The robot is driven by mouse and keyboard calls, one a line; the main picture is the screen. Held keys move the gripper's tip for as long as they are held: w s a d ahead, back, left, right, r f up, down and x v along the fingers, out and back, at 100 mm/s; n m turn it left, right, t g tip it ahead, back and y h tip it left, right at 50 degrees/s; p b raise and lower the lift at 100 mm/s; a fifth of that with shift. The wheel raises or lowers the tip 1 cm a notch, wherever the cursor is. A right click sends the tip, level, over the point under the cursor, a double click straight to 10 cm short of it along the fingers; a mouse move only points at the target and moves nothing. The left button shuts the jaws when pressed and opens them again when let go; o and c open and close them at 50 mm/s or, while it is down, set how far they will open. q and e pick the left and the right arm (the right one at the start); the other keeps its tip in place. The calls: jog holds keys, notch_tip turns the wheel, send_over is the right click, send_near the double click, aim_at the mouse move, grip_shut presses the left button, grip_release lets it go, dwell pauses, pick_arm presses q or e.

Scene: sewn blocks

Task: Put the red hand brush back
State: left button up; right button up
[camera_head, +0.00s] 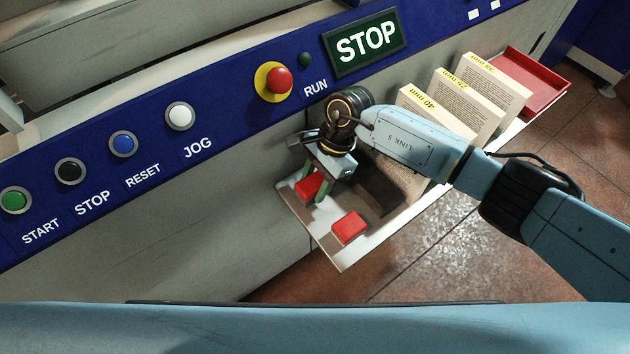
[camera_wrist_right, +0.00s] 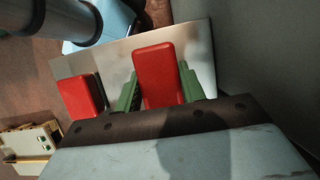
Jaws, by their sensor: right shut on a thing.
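My right gripper (camera_head: 314,190) reaches down over the left end of a pale shelf (camera_head: 330,246). Its green fingers are shut on a red, rounded block-like thing (camera_head: 307,183), which also shows between the fingers in the right wrist view (camera_wrist_right: 158,72). A second, similar red thing (camera_head: 349,228) lies apart on the shelf, and to the left in the wrist view (camera_wrist_right: 78,98). No bristles show on either, so I cannot tell which is the hand brush. I cannot tell whether the held one touches the shelf. My left gripper is out of view.
Several sewn blocks (camera_head: 482,84) stand along the shelf, with a red tray (camera_head: 535,82) at its far right end. The blue button panel (camera_head: 215,112) runs behind. The floor in front is clear.

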jog(key=o, duration=0.9)
jog(key=v, duration=1.2)
jog(key=shift+r+p, duration=0.1)
jog(key=shift+p, duration=0.2)
